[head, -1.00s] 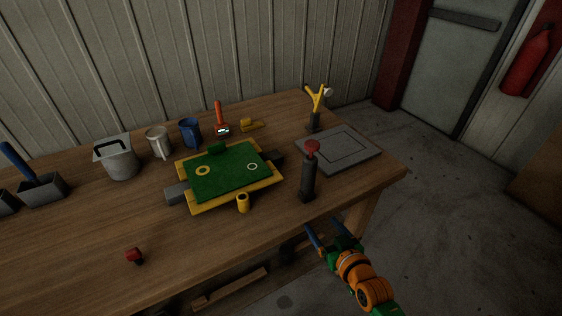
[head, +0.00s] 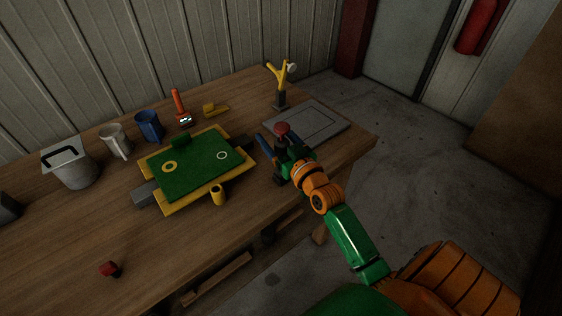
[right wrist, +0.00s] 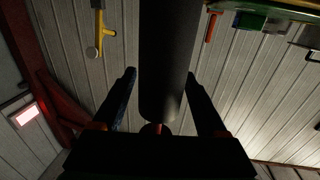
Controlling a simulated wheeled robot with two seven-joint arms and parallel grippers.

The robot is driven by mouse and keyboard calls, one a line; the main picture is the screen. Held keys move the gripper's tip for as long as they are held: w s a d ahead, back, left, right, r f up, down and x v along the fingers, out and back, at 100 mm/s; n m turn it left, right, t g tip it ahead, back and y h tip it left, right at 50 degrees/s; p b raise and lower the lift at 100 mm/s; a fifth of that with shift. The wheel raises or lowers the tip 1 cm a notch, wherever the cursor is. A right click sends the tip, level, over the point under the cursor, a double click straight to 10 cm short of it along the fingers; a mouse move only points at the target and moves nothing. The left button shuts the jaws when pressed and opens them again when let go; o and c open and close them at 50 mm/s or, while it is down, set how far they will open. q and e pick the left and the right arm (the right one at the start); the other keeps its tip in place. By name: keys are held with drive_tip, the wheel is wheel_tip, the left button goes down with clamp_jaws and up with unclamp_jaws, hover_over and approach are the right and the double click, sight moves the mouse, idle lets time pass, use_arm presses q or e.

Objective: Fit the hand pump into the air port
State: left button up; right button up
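The hand pump, a dark upright cylinder with a red knob (head: 283,128), stands near the table's front right edge. My right gripper (head: 276,147) is at the pump with its fingers spread, one on each side, and hides part of its body. In the right wrist view the dark pump body (right wrist: 168,60) runs between the two open fingers (right wrist: 160,78); I cannot tell whether they touch it. A green mould with a yellow frame (head: 195,165) lies left of the pump. A short yellow tube (head: 217,195), perhaps the air port, sits at its front edge. My left gripper is not in view.
A grey plate (head: 318,121) and a yellow forked tool (head: 281,80) are behind the pump. Mugs, a grey bin (head: 70,165) and an orange-handled tool (head: 179,103) stand along the back. A red knob (head: 109,269) lies front left. The table front is mostly clear.

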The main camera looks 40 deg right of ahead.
drive_tip(key=shift+s+r, duration=0.1)
drive_tip(key=shift+s, duration=0.1)
drive_tip(key=c, duration=0.7)
clamp_jaws()
